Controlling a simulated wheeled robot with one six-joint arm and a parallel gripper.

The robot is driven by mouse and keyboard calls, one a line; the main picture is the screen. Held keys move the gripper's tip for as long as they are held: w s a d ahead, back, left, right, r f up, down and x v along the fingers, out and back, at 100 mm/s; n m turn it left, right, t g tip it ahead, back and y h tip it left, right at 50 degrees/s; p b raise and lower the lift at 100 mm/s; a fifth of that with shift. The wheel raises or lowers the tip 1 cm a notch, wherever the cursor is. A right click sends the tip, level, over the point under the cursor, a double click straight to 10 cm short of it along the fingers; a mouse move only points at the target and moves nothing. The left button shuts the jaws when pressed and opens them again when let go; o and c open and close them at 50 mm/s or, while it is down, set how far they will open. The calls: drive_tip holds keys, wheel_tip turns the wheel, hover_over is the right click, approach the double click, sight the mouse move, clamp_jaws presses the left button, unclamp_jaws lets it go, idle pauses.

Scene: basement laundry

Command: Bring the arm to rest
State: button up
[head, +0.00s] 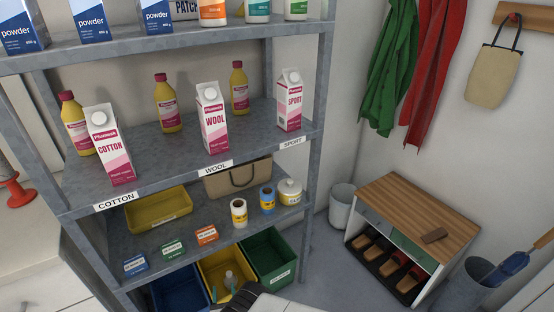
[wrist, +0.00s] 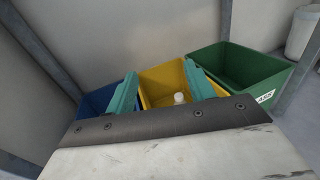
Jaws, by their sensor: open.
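My gripper (wrist: 160,72) is open, with its two teal fingers spread apart and nothing between them. In the wrist view it points toward the yellow bin (wrist: 150,74), which holds a small whitish item (wrist: 179,98). In the head view my gripper (head: 226,291) shows at the bottom edge, partly cut off, in front of the yellow bin (head: 212,268). The blue bin (wrist: 97,101) is to the left and the green bin (wrist: 238,66) to the right. I cannot tell how far the fingers are from the yellow bin.
A grey metal shelf (head: 85,202) stands over the bins, carrying cartons, bottles, small boxes and a yellow tray (head: 158,209). A shoe bench (head: 411,204) and a grey bucket (head: 342,206) stand to the right. Open floor (head: 330,262) lies between shelf and bench.

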drive_tip(key=d+r+m+g+h, duration=0.1)
drive_tip(key=d+r+m+h, duration=0.3)
drive_tip(key=d+h, duration=0.5)
drive_tip(key=d+r+m+g+h, duration=0.2)
drive_tip(key=d+r+m+g, duration=0.4)
drive_tip(key=r, duration=0.6)
drive_tip(key=d+r+m+g+h, duration=0.3)
drive_tip(key=d+r+m, duration=0.4)
drive_tip(key=r, duration=0.4)
drive_tip(key=d+r+m+g+h, duration=0.2)
drive_tip(key=d+r+m+g, duration=0.4)
drive_tip(key=r, duration=0.6)
drive_tip(key=s+d+r+m+y, duration=0.4)
drive_tip(key=s+d+r+m, duration=0.1)
drive_tip(key=s+r, duration=0.4)
drive_tip(key=s+d+r+m+y, duration=0.3)
drive_tip(key=s+d+r+m, duration=0.2)
drive_tip(key=s+r, duration=0.5)
drive_tip(key=s+d+r+m+y, duration=0.4)
drive_tip(key=s+d+r, duration=0.5)
drive_tip(key=r, duration=0.3)
drive_tip(key=shift+s+m+y, duration=0.3)
drive_tip(key=shift+s+m, duration=0.4)
drive_tip(key=shift+m, duration=0.1)
